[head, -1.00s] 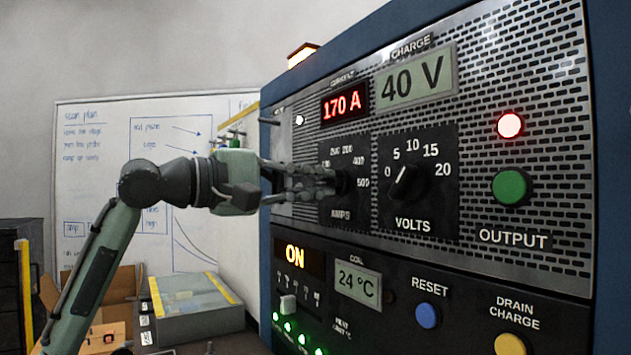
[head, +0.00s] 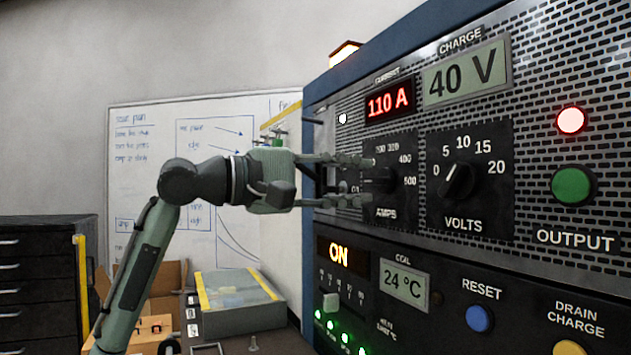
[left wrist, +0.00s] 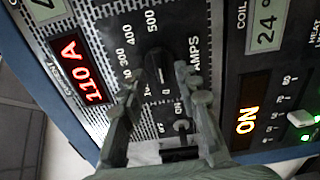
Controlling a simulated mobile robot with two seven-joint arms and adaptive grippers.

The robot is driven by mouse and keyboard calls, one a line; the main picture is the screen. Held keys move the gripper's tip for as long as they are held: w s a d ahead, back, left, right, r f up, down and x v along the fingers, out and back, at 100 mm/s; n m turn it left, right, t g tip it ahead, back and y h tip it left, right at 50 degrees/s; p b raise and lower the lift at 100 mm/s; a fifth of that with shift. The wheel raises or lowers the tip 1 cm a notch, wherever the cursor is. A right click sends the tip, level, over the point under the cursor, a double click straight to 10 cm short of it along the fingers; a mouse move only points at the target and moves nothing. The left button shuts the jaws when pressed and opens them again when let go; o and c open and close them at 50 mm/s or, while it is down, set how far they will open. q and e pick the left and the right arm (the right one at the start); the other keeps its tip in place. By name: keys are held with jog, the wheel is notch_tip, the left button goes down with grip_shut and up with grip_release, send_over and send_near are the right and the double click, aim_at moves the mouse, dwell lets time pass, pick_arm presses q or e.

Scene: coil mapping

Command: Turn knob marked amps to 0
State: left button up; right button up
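The amps knob (head: 379,181) is a dark knob on a black dial plate marked AMPS. In the left wrist view the knob (left wrist: 158,70) shows between my fingertips, with the scale numbers beyond it. The red current display (head: 389,103) reads 110 A; it also shows in the left wrist view (left wrist: 80,68). My left gripper (head: 362,181) reaches in from the left, its two fingers on either side of the knob, one above and one below. My right gripper is not in view.
The volts knob (head: 457,182) is right of the amps dial. The charge display (head: 467,72) reads 40 V. The red lamp (head: 571,120) is lit above the green output button (head: 573,186). A small toggle switch (left wrist: 182,126) sits near my fingers.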

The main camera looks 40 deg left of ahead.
pick_arm(q)
jog(key=v, duration=1)
jog(key=shift+s, duration=0.25)
